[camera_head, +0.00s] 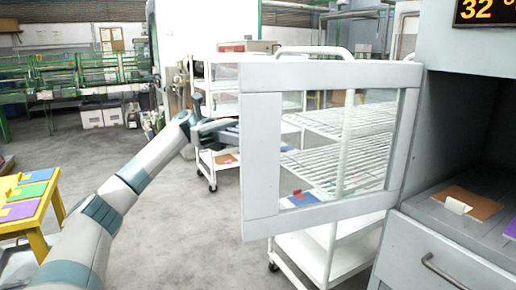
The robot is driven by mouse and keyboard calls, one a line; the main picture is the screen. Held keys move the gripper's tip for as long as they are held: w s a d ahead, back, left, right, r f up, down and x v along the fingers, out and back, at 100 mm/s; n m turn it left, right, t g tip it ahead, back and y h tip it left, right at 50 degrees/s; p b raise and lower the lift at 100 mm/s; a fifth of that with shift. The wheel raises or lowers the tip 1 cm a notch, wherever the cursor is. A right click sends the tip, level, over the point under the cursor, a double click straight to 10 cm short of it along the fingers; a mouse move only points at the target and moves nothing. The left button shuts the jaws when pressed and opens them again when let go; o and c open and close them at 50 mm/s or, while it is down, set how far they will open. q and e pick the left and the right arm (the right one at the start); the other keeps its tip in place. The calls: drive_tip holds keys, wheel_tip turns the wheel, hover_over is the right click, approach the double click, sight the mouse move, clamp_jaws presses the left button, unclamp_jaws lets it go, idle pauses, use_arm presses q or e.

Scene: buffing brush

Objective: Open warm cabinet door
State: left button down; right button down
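The warm cabinet (448,235) stands at the right, with a dark open interior. Its door, a white frame (262,160) around a glass window, stands swung open and extends left from the cabinet's left edge towards me. Inside the cabinet, a brown flat piece with a small white tab (468,203) lies on the shelf. My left arm reaches in from the lower left. My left gripper (212,126) is by the door's free left edge, partly hidden behind it. I cannot tell whether it touches the door or how its fingers stand. My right gripper is out of view.
A white wire-shelf trolley (325,250) stands behind and below the door, partly seen through its glass. A yellow table (32,200) with coloured sheets is at the left. A digital display (484,12) reads 32 above the cabinet opening. The grey floor between is clear.

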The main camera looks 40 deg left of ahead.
use_arm(q)
drive_tip(key=shift+w+a, duration=0.1)
drive_tip(key=shift+w, duration=0.05)
drive_tip(key=c, duration=2.2)
unclamp_jaws()
drive_tip(key=shift+o, duration=0.6)
drive_tip(key=shift+d, duration=0.2)
drive_tip(key=shift+a, duration=0.2)
drive_tip(key=a, duration=1.1)
drive_tip(key=shift+s+a, duration=0.2)
drive_tip(key=shift+a, duration=0.15)
